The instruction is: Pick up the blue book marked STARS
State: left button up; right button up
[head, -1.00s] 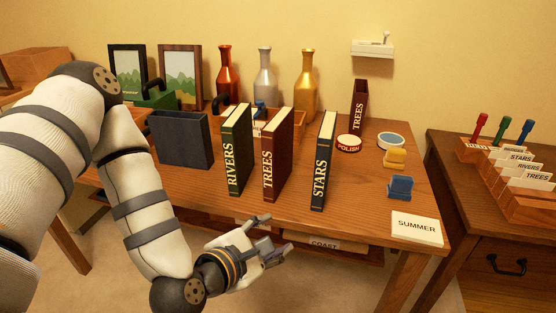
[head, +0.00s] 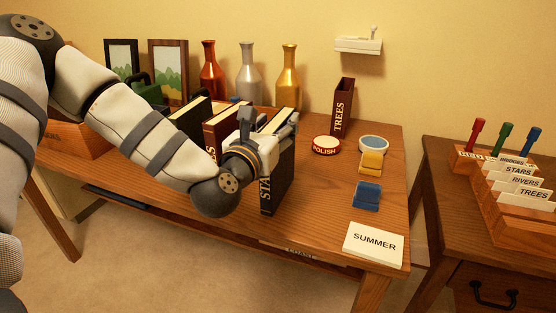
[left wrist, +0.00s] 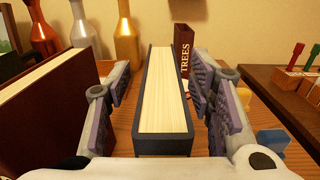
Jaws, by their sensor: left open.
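The blue book marked STARS (head: 275,185) stands upright on the desk, its spine partly hidden behind my left arm and gripper in the head view. My left gripper (head: 268,133) is open at the book's upper part. In the left wrist view the book's top edge and cream pages (left wrist: 162,95) lie between the two open fingers (left wrist: 163,100), with a visible gap on each side. My right gripper is in neither view.
A TREES holder (head: 342,108), POLISH tin (head: 326,146), yellow block (head: 372,163), blue block (head: 367,196) and SUMMER card (head: 374,243) lie to the right. Bottles (head: 249,75) stand behind.

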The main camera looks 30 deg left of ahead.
pick_arm(q)
jog(key=shift+w+a+f, duration=0.1)
jog(key=shift+w+f, duration=0.1)
jog(key=shift+w, duration=0.4)
grip_shut()
